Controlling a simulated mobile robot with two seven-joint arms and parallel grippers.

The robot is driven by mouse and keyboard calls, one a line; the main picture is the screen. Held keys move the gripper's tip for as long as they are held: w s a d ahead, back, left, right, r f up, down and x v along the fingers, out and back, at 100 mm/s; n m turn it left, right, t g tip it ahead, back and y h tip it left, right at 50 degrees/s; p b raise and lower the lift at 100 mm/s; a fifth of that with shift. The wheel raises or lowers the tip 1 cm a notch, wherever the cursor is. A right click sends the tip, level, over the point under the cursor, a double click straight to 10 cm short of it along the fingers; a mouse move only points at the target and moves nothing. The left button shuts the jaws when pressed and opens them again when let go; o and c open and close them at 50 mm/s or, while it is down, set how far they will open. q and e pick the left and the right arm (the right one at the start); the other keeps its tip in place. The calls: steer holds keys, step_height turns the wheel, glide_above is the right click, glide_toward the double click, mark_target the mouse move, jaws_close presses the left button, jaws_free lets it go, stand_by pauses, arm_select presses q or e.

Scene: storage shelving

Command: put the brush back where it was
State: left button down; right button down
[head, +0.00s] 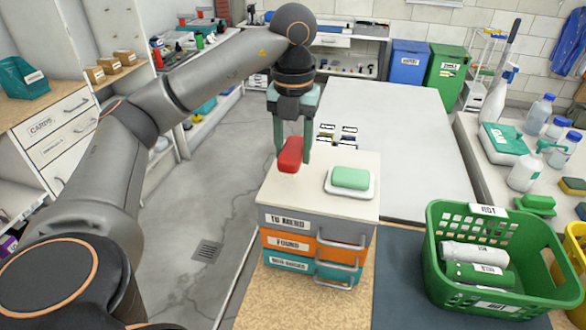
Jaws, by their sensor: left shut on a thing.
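My left gripper (292,155) points down over the left part of a small drawer unit's pale top (313,168). It is shut on a small red block-like object (290,153), which may be the brush; no bristles show. I cannot tell whether the red object touches the top. A green soap bar (351,177) lies on a white dish (350,190) to its right. A green brush-like item (535,204) lies on the right-hand counter. My right gripper is not in view.
A green basket (500,300) with several labelled cylinders stands at the lower right. Bottles (540,108) and a green-and-white pack (504,140) crowd the right counter. The pale table (400,130) behind the drawer unit is mostly clear.

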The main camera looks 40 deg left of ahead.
arm_select(q)
steer(key=shift+w+a+f, duration=0.2)
steer(key=shift+w+f, duration=0.05)
steer(key=shift+f, duration=0.2)
steer(key=shift+w+a+f, duration=0.1)
steer(key=shift+a+f, duration=0.05)
steer(key=shift+f, duration=0.75)
steer(key=shift+w+a+f, duration=0.1)
steer(key=shift+f, duration=0.8)
steer(key=shift+b, duration=0.3)
steer(key=shift+f, duration=0.2)
steer(key=shift+c, duration=1.7)
jaws_free()
